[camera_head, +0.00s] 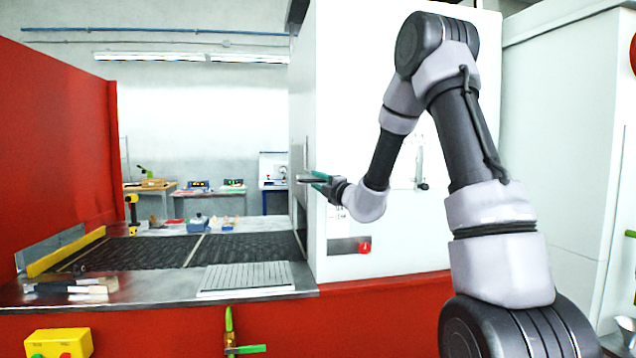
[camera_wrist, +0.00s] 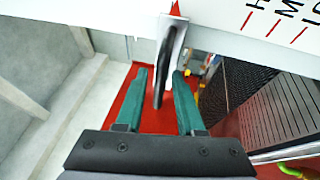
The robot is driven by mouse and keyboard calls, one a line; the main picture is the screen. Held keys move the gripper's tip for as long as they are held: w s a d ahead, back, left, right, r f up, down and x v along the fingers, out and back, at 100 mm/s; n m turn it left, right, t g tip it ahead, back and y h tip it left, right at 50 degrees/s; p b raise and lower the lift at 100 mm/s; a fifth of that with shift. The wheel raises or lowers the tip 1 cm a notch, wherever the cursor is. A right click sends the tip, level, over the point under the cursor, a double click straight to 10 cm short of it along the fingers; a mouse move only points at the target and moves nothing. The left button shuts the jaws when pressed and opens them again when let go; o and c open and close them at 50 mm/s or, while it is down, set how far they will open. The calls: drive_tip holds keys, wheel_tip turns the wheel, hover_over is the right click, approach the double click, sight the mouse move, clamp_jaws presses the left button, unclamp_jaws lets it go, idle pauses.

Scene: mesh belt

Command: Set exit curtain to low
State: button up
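The exit curtain's lever (camera_wrist: 172,45) is a grey metal tab with a dark lower edge and a red pointer at its top, on the white panel's edge in the wrist view. A scale (camera_wrist: 272,22) with red marks lies to its right; H and M are readable, the third letter is cut off. The pointer stands left of the H mark. My gripper (camera_wrist: 160,72) has its two green fingers apart, one on each side of the tab; contact is not clear. In the head view my gripper (camera_head: 316,179) is at the white housing's left edge, and the tab is hardly distinguishable.
The white housing (camera_head: 345,120) stands right of the dark mesh belt (camera_head: 160,250). A grey grille (camera_head: 245,277) lies at the front. A red wall (camera_head: 50,140) bounds the left. A red knob (camera_head: 365,248) is on the housing. Open space lies above the belt.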

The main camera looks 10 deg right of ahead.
clamp_jaws()
idle(1.2)
